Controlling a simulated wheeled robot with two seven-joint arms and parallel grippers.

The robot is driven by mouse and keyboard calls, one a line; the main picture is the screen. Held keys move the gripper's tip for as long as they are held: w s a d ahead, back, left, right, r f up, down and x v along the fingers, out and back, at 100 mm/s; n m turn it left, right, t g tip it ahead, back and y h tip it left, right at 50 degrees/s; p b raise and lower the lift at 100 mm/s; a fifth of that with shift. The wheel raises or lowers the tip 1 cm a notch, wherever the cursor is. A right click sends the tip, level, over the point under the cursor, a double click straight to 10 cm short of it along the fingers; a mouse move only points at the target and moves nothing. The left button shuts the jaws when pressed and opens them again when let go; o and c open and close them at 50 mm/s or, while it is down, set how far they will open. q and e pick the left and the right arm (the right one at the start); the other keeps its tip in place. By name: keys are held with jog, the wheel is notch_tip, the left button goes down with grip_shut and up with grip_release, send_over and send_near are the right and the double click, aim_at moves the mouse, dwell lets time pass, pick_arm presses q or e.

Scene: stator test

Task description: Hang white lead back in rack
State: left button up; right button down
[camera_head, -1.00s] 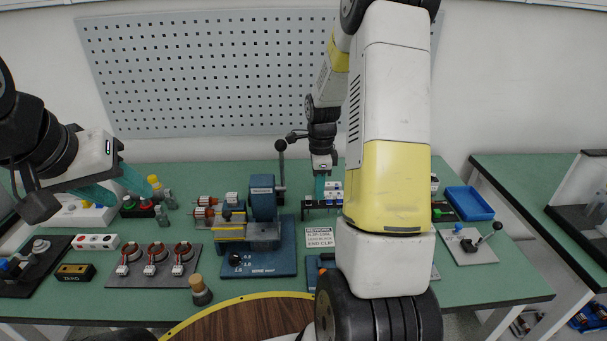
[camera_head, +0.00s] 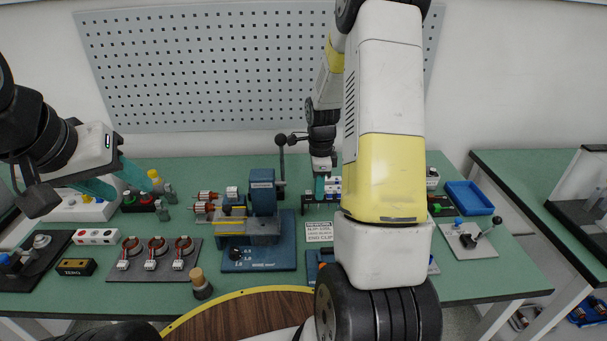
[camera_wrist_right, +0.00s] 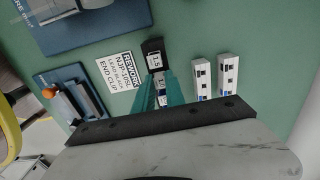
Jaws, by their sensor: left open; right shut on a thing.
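My left gripper (camera_head: 112,180) is open and empty above the left back of the bench.
White blocks with dark sockets (camera_wrist_right: 203,78) stand right of the fingers in the wrist view. A "REWORK" card (camera_head: 319,232) lies in front of the rack. The blue press (camera_head: 262,200) stands left of it. A blue tray (camera_head: 469,198) lies at right. My right arm hides part of the bench.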

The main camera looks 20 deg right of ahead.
jog(key=c, duration=1.3)
grip_release()
jog(key=shift+r, duration=0.15)
notch_tip(320, 180, up, 7)
jog(key=shift+r, duration=0.25)
